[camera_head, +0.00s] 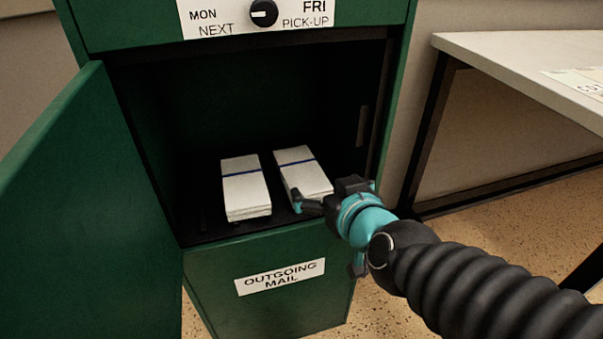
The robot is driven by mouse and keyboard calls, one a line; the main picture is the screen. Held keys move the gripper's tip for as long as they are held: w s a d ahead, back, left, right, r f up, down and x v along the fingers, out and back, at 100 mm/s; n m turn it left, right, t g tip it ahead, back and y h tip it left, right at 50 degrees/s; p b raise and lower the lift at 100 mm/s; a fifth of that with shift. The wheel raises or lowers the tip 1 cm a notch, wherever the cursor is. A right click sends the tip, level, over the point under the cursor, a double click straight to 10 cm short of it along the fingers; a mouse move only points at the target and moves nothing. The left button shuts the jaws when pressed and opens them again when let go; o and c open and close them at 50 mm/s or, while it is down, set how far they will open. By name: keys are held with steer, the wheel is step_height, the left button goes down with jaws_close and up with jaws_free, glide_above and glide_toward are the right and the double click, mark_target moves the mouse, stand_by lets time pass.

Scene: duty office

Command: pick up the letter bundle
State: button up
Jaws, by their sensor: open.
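Two white letter bundles, each with a dark blue band, lie side by side on the floor of the open green mail cabinet. The left letter bundle (246,190) is fully in view. The right letter bundle (301,175) is partly hidden at its front right corner by my gripper. My gripper (300,203) is open at the cabinet's front opening, with one dark finger close to the front of the right bundle. I cannot tell whether it touches the bundle. The other finger is hard to make out.
The green cabinet (265,270) has an "OUTGOING MAIL" label below the opening. Its door (85,215) stands open on the left. A dial (264,13) sits above. A pale table (530,75) with a paper on it stands at the right.

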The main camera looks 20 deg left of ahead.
mark_target(303, 172)
steer(key=shift+p+x, duration=0.8)
steer(key=shift+x, duration=1.25)
steer(key=shift+s+a+b+x, duration=0.15)
steer(key=shift+b+x, duration=0.1)
steer(key=shift+x, duration=1.95)
steer(key=shift+s+a+b+x, duration=0.1)
steer(key=shift+a+b+x, duration=0.1)
steer(key=shift+x, duration=1.95)
steer(key=shift+d, duration=0.1)
steer(key=c, duration=1)
